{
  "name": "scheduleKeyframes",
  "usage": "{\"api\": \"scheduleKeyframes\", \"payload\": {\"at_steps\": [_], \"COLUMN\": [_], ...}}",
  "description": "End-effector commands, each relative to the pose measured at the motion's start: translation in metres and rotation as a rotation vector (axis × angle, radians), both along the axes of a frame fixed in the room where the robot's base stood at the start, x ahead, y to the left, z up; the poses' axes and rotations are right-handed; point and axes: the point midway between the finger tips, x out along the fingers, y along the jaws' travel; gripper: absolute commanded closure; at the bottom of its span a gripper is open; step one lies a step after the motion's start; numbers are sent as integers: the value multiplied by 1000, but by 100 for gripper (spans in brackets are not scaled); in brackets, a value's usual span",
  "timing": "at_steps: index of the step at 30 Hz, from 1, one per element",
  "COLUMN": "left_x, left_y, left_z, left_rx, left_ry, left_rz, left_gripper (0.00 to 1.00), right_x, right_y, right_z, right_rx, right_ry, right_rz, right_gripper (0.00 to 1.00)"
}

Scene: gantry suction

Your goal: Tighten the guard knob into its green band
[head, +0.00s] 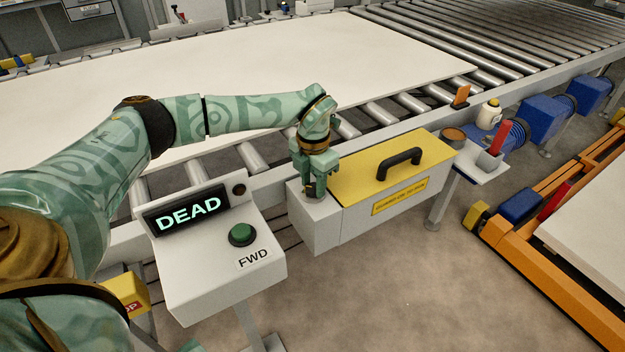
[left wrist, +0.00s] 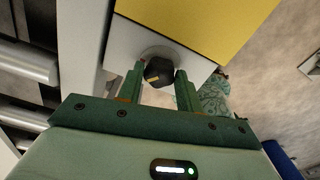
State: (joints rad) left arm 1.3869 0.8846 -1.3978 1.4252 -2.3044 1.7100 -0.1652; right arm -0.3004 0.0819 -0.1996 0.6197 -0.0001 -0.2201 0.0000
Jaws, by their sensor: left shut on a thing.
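The guard is a grey box with a yellow lid (head: 385,170) and a black handle (head: 400,163), mounted beside the roller conveyor. The guard knob (left wrist: 158,72) is a dark knob with a yellow pointer mark, on the grey end of the box. My left gripper (left wrist: 158,85) is shut on the knob from both sides; in the head view the gripper (head: 315,185) sits over the left end of the box and hides the knob. I cannot make out the green band in either view. My right gripper is not in view.
A control box with a display reading DEAD (head: 188,208) and a green FWD button (head: 242,234) stands left of the guard. A small shelf (head: 482,163) with a tin and a red-handled tool is to the right. A large white board (head: 250,70) lies on the rollers behind.

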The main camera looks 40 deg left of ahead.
Motion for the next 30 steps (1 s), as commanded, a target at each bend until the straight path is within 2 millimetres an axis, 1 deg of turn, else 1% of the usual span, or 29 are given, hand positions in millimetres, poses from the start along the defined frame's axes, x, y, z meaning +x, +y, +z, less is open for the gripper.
{"api": "scheduleKeyframes", "payload": {"at_steps": [1, 4, 7, 14, 15, 17, 18, 26, 29, 30], "left_x": [-1, -1, -1, 0, 0, 0, 0, 0, 0, 0], "left_y": [0, 0, -1, 0, 0, 0, 0, 0, 0, 0], "left_z": [8, 8, 4, 0, 0, 1, 1, 2, 11, 17], "left_rx": [2, 2, 2, 2, 2, 2, 2, 2, 2, 2], "left_ry": [-4, -4, -2, -2, -2, -2, -2, -2, -4, -5], "left_rz": [-37, -113, -155, -159, -159, -159, -158, -157, -158, -157], "left_gripper": [87, 87, 87, 87, 62, 45, 43, 43, 43, 43], "right_x": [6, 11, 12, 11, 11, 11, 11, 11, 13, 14], "right_y": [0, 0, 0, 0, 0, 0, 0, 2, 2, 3], "right_z": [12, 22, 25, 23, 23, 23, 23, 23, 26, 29], "right_rx": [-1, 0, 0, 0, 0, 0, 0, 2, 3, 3], "right_ry": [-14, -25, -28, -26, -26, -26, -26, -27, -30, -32], "right_rz": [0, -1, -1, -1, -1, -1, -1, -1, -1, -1], "right_gripper": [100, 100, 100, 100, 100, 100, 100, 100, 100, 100]}}
